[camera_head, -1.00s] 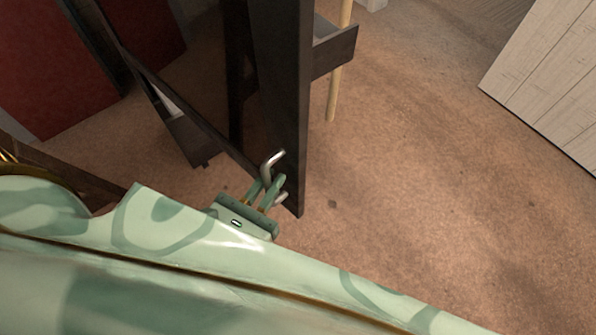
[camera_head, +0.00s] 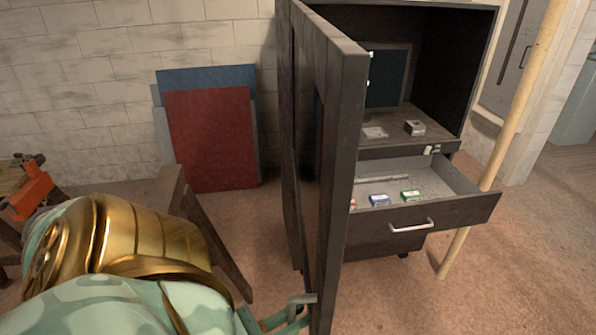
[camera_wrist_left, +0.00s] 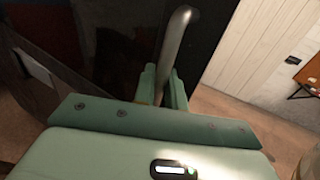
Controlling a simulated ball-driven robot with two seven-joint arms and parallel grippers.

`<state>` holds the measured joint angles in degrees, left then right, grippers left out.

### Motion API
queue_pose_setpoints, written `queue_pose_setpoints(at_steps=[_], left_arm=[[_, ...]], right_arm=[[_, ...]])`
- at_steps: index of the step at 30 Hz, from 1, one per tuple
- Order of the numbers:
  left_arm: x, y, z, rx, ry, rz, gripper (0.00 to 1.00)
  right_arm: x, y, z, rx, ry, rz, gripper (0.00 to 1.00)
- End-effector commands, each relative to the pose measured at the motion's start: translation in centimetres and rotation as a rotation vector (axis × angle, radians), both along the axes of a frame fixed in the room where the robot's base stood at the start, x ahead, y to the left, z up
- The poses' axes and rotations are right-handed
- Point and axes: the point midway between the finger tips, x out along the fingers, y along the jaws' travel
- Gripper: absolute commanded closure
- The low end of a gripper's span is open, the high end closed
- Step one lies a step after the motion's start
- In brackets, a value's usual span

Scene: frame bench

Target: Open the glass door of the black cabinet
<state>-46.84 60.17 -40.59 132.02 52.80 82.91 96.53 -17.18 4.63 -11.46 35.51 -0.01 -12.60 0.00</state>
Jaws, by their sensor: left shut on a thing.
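The black cabinet (camera_head: 470,55) stands at the back right. Its door (camera_head: 338,140) is swung out toward me and shows nearly edge-on in the head view, with the cabinet's inside visible to its right. My left gripper (camera_head: 296,313) is low at the door's edge, partly cut off by the frame's bottom. In the left wrist view, the door's metal handle (camera_wrist_left: 177,35) stands between the fingers of my left gripper (camera_wrist_left: 163,82), which is shut on it. My right gripper is not in view.
A drawer (camera_head: 440,220) with small boxes juts out of the cabinet. A pale pole (camera_head: 515,105) stands at its right. Red (camera_head: 210,140) and blue panels lean on the back wall. A wooden trestle (camera_head: 205,230) stands left of the door. Floor is clear at right.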

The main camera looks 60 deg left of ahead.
Motion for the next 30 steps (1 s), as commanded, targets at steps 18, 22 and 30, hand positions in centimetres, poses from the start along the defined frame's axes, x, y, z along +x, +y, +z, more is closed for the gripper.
queue_pose_setpoints(at_steps=[18, 22, 30], left_arm=[[0.0, 0.0, -0.1, 0.000, 0.002, 0.000, 0.71], [0.0, 0.0, 0.0, 0.000, 0.002, 0.001, 0.71], [-2.9, 0.1, -0.3, 0.000, 0.009, 0.000, 0.71]], right_arm=[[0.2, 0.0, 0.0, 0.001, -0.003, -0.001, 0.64], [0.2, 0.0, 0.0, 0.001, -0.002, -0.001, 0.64], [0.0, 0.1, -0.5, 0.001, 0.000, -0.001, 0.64]])
